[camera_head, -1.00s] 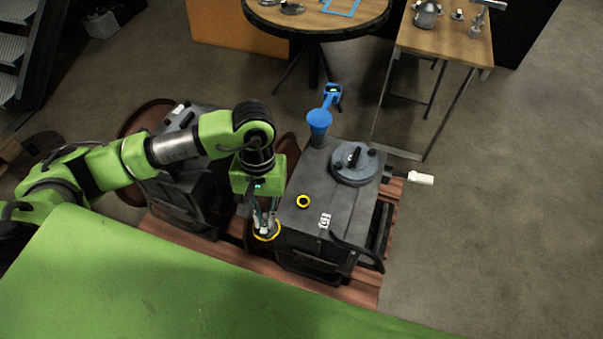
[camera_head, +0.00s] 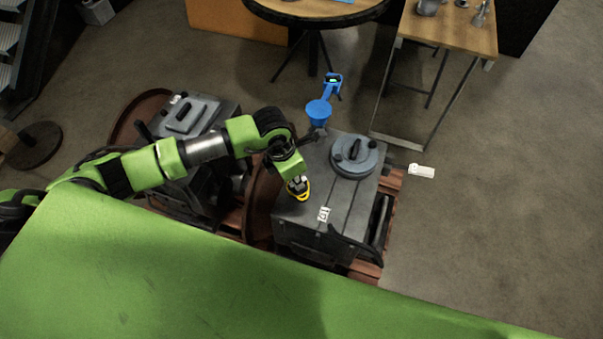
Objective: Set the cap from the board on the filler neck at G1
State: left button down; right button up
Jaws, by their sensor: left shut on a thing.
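My left gripper (camera_head: 299,187) is shut on the cap (camera_head: 304,196), whose yellow rim shows around the fingertips. The gripper points down at the top of the grey engine block (camera_head: 345,201), just up and left of the white G1 label (camera_head: 323,214). The yellow-ringed filler neck is hidden behind the gripper and cap. I cannot tell whether the cap touches the neck or hangs above it. My right gripper is not in view.
A round grey lid (camera_head: 355,156) sits on the same block. A blue funnel-shaped thing (camera_head: 319,111) stands behind it. A second grey unit (camera_head: 190,115) is to the left. A round table (camera_head: 310,14) and a bench (camera_head: 450,35) stand at the back.

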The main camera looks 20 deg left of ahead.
pick_arm(q)
jog(key=n, duration=0.1)
jog(key=w+f+n, duration=0.1)
jog(key=n, duration=0.1)
jog(key=w+f+n+y, duration=0.1)
jog(key=n, duration=0.1)
jog(key=shift+w+d, duration=0.2)
jog(key=f+n+b, duration=0.1)
jog(key=f+b, duration=0.1)
jog(key=f+n+b, duration=0.1)
jog(key=f, duration=0.2)
jog(key=w+f+n+b, duration=0.1)
jog(key=f+b, duration=0.1)
jog(key=f, duration=0.1)
jog(key=shift+b, duration=0.3)
dwell(0.4)
jog(key=shift+f+b, duration=0.45)
jog(key=shift+b, duration=0.1)
dwell(0.6)
jog(key=c, duration=2)
grip_release()
